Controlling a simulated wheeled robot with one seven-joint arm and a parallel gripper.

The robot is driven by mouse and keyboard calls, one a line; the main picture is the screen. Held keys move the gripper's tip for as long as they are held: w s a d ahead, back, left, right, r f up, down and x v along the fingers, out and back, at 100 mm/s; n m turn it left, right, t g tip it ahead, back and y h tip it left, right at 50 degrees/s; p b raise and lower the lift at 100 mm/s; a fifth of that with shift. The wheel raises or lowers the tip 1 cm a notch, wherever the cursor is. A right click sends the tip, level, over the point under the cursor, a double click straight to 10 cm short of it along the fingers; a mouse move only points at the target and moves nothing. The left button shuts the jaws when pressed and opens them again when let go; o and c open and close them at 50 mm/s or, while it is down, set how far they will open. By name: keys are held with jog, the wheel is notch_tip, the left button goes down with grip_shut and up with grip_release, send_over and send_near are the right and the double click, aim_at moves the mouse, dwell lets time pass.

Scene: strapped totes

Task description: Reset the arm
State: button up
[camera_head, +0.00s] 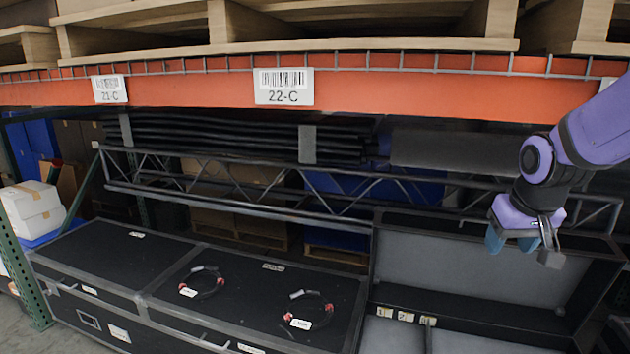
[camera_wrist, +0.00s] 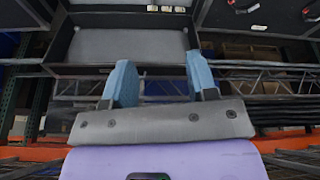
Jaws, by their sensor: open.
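My gripper (camera_head: 512,240) hangs at the right in the head view, in front of the opened lid of a black case. Its two blue fingers are apart with nothing between them. In the wrist view the open gripper (camera_wrist: 160,82) points toward the case's grey-lined interior. The arm is purple and comes in from the upper right of the head view.
Black cases (camera_head: 110,262) stand on the left with two cable coils, one (camera_head: 205,284) left of the other (camera_head: 308,312). The open case (camera_head: 470,268) has a grey lining and small numbered labels. A metal truss (camera_head: 240,190) and orange shelf beam (camera_head: 400,92) run behind and above.

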jog(key=s+a+r, duration=0.2)
jog(key=s+r, duration=0.2)
jog(key=s, duration=0.5)
jog(key=s+a+r+t, duration=0.1)
jog(key=s+a+r, duration=0.1)
jog(key=s+r, duration=0.3)
jog(key=shift+s+a+r+n+y, duration=0.15)
jog(key=shift+s+r+n+y, duration=0.2)
jog(key=shift+s, duration=1.65)
